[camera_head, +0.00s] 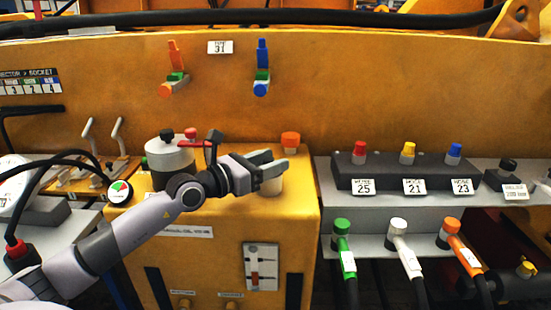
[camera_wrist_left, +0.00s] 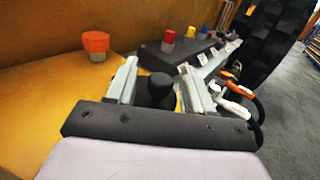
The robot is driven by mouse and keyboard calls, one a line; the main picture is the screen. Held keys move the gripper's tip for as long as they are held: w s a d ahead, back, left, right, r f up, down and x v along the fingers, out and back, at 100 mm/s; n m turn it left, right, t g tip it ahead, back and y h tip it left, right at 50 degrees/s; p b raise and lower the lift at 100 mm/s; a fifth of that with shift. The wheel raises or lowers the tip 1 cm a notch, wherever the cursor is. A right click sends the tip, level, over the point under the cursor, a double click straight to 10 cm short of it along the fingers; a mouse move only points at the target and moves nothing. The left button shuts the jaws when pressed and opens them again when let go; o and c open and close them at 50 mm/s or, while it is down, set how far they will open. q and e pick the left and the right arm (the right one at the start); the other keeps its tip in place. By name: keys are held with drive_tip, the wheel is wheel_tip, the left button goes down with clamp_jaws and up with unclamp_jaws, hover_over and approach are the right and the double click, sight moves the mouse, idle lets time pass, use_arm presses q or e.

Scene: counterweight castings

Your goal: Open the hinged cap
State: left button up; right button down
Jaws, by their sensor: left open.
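My left gripper (camera_head: 279,164) reaches in from the left above the yellow housing (camera_head: 225,262), fingers pointing right. It is open, and its fingers also show in the left wrist view (camera_wrist_left: 158,82). A dark, round-topped knob (camera_wrist_left: 158,90) stands between the two fingers there; I cannot tell whether they touch it. In the head view, a short cream cylinder (camera_head: 271,187) shows just under the fingers, its top hidden by them. I cannot tell for sure which part is the hinged cap, or see a hinge. My right gripper is not in view.
An orange knob (camera_head: 290,140) stands just behind the gripper. A grey cylinder (camera_head: 170,162) with black and red tops is left of it, close to my wrist. A dark block (camera_head: 405,172) with coloured caps and labels is to the right, above several hose connectors (camera_head: 398,228).

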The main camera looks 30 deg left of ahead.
use_arm(q)
drive_tip(key=shift+x, duration=0.9)
clamp_jaws()
